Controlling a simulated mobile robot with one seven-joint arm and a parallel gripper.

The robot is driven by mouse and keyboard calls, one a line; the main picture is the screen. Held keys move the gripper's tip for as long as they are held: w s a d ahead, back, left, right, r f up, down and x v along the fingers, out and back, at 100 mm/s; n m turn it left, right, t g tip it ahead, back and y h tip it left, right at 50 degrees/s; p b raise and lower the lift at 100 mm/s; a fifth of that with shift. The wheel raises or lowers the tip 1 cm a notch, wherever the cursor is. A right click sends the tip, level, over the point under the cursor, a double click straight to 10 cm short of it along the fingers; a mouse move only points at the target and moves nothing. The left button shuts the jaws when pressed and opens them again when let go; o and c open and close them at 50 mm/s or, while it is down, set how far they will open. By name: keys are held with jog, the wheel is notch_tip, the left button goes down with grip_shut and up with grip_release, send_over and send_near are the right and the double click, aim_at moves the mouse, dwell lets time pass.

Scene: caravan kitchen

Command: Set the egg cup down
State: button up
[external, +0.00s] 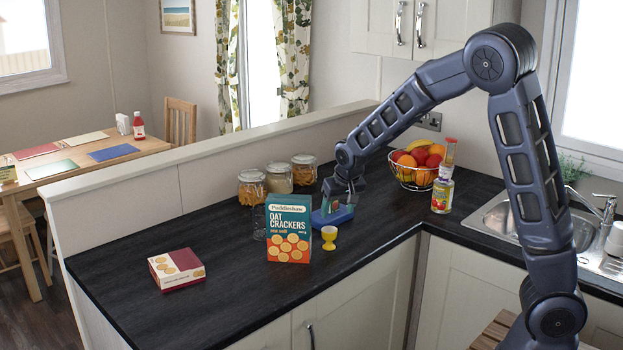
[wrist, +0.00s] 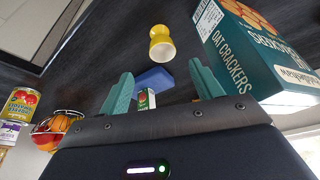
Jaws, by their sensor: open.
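The yellow egg cup (external: 329,238) stands upright on the dark worktop near its front edge, just right of the cracker box. It also shows in the wrist view (wrist: 161,45), beyond the fingertips and apart from them. My gripper (external: 342,194) is low over the worktop behind the egg cup. In the wrist view its two teal fingers (wrist: 160,70) are spread, with no egg cup between them. A blue flat item (external: 332,216) lies close to my gripper, behind the egg cup. I cannot tell whether the fingers touch it.
The tall oat crackers box (external: 288,229) stands close left of the egg cup. A small green-and-white carton (wrist: 146,99) shows between the fingers. Several jars (external: 278,178) stand behind. A fruit basket (external: 416,177) and stacked cans (external: 443,190) are right. A flat box (external: 176,270) lies left.

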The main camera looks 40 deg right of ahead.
jog(key=s+r+n+y, duration=0.1)
jog(key=s+r, duration=0.5)
jog(key=s, duration=0.4)
jog(key=s+r+n+y, duration=0.1)
jog(key=s+r+y, duration=0.1)
jog(key=s+r, duration=0.65)
jog(key=s+a+r+n+h, duration=0.1)
jog(key=s+n, duration=0.1)
jog(key=s, duration=2)
jog(key=shift+a, duration=0.3)
